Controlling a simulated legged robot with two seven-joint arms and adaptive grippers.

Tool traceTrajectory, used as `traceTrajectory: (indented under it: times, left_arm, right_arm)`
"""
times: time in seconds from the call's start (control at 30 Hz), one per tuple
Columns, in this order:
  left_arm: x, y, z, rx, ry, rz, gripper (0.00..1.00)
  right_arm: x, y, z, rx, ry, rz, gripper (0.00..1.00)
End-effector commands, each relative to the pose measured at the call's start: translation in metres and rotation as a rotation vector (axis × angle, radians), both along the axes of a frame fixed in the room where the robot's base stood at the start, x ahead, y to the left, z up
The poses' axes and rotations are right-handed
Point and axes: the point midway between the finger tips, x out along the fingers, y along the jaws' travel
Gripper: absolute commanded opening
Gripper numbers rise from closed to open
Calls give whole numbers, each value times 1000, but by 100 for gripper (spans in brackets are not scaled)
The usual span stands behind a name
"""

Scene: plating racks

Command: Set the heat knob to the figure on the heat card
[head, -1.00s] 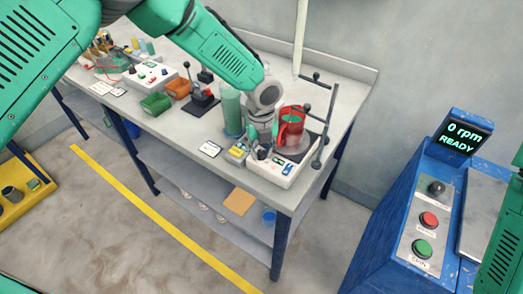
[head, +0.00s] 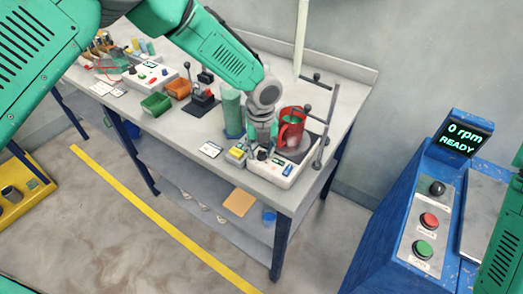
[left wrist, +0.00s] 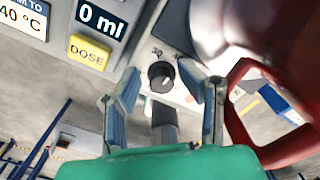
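The black heat knob (left wrist: 161,76) with a white pointer mark is on the white hotplate (head: 287,171). A "30" and a partly hidden figure show beside it. In the left wrist view a card (left wrist: 22,20) at the upper left reads "...M TO 40 °C"; its left part is cut off. My left gripper (left wrist: 160,82) is open, one finger on each side of the knob, with visible gaps. In the head view my left gripper (head: 263,147) is low over the hotplate's front and hides the knob. My right gripper is not in view.
A red jug (head: 291,132) stands on the hotplate; its handle (left wrist: 238,112) is close to my right-hand finger in the wrist view. A yellow DOSE button (left wrist: 88,52) and "0 ml" display (left wrist: 101,18) are at the left. A green cylinder (head: 231,112) stands behind.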

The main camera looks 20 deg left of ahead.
Motion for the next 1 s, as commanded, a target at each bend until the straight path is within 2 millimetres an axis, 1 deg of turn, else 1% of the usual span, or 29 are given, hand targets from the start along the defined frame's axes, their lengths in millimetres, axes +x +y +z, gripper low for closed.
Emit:
traceTrajectory:
  times: [0.17, 0.27, 0.37, 0.6, 0.7, 0.83, 1.0]
  left_arm:
    - [1, -1, 1, -4, -4, 0, 41]
    - [1, -1, 5, -3, -5, 0, 41]
    - [1, -1, 16, -2, -4, 0, 41]
    - [1, 0, 54, -4, -4, 1, 41]
    - [0, 1, 66, -2, -2, 0, 41]
    - [1, 1, 75, -3, -1, 0, 41]
    - [0, 1, 79, -2, 0, 0, 41]
  right_arm:
    - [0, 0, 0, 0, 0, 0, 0]
    - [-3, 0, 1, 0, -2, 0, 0]
    - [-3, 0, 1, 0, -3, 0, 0]
    - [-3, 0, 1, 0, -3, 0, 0]
    - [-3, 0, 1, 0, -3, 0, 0]
    - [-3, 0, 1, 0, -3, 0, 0]
    - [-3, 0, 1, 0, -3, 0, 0]
